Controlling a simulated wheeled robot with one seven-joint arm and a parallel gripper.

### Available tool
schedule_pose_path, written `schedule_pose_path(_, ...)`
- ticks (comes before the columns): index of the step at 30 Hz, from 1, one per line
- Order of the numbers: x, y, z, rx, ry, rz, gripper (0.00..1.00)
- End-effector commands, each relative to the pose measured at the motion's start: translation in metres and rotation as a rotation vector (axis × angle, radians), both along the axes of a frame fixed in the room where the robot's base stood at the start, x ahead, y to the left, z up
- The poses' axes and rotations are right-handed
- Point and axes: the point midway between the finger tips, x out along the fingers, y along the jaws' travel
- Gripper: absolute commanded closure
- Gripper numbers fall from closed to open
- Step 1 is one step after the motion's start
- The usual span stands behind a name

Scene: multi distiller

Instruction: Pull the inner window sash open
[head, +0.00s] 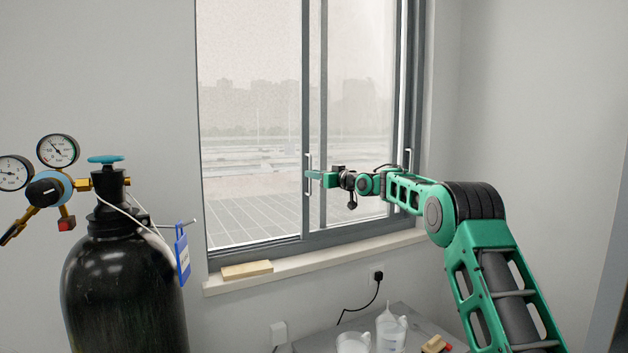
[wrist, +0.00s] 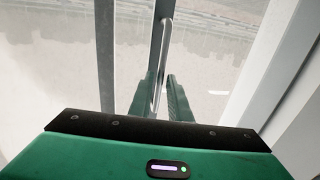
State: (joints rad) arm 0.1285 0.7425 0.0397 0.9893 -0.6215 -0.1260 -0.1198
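The window sash (head: 305,90) has a grey upright stile near the middle of the window in the head view. A pale upright handle (head: 308,160) is fixed on this stile. My gripper (head: 311,177) reaches in from the right at the lower part of the handle. In the wrist view the handle (wrist: 163,50) runs down between the two green fingers of my gripper (wrist: 162,92). A second handle (head: 407,160) is on the right stile.
A black gas cylinder (head: 125,295) with gauges stands at the left front. A wooden block (head: 247,270) lies on the sill (head: 300,267). Below, a grey table (head: 405,315) holds clear vessels. The wall is close on the right.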

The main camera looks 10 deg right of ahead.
Motion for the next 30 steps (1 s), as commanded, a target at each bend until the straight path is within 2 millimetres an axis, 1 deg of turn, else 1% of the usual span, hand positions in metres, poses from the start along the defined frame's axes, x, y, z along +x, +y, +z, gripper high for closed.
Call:
schedule_pose_path(4, -0.001, 0.000, 0.000, 0.000, 0.000, 0.001, 0.83)
schedule_pose_path(8, -0.008, -0.004, 0.001, 0.000, 0.000, 0.001, 0.83)
schedule_pose_path(11, -0.017, -0.009, 0.001, 0.000, 0.001, 0.000, 0.83)
schedule_pose_path(24, -0.077, -0.044, -0.001, 0.000, 0.001, -0.001, 0.83)
schedule_pose_path(30, -0.091, -0.051, -0.001, 0.000, 0.001, 0.001, 0.83)
